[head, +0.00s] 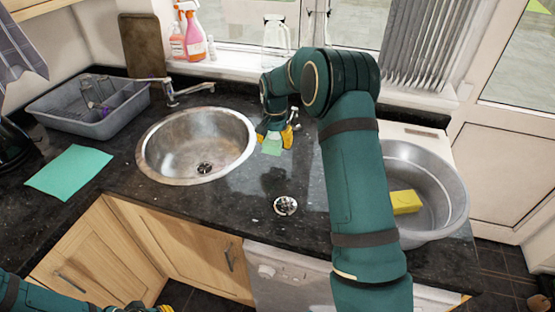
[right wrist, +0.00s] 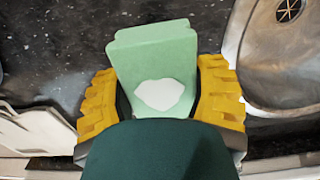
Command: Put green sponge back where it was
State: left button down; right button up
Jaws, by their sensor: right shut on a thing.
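The green sponge (head: 271,147) is held over the dark granite counter, just right of the round metal sink. My right gripper (head: 274,133), with yellow fingers, is shut on it. In the right wrist view the sponge (right wrist: 152,52) sits between the two yellow fingers of the right gripper (right wrist: 160,95), with a whitish patch on its face. Its near end is hidden by my gripper's body. I cannot tell whether its lower end touches the counter. Only a yellow bit of my left gripper (head: 163,309) shows at the bottom edge.
The sink (head: 180,140) is empty. A metal basin (head: 440,205) with a yellow sponge (head: 405,201) stands right of my right arm. A grey tub (head: 95,118), a green cloth (head: 69,172) and a faucet (head: 175,92) are left. Bare counter surrounds a drain fitting (head: 286,205).

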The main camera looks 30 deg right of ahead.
aim_at(275, 162)
jog(key=shift+f, duration=3.45)
jog(key=shift+f+b, duration=0.1)
jog(key=shift+b, duration=0.2)
jog(key=o, duration=1.1)
notch_tip(275, 162, up, 12)
jog(key=shift+r+p, duration=0.15)
jog(key=shift+p, duration=0.45)
jog(key=shift+s, duration=0.1)
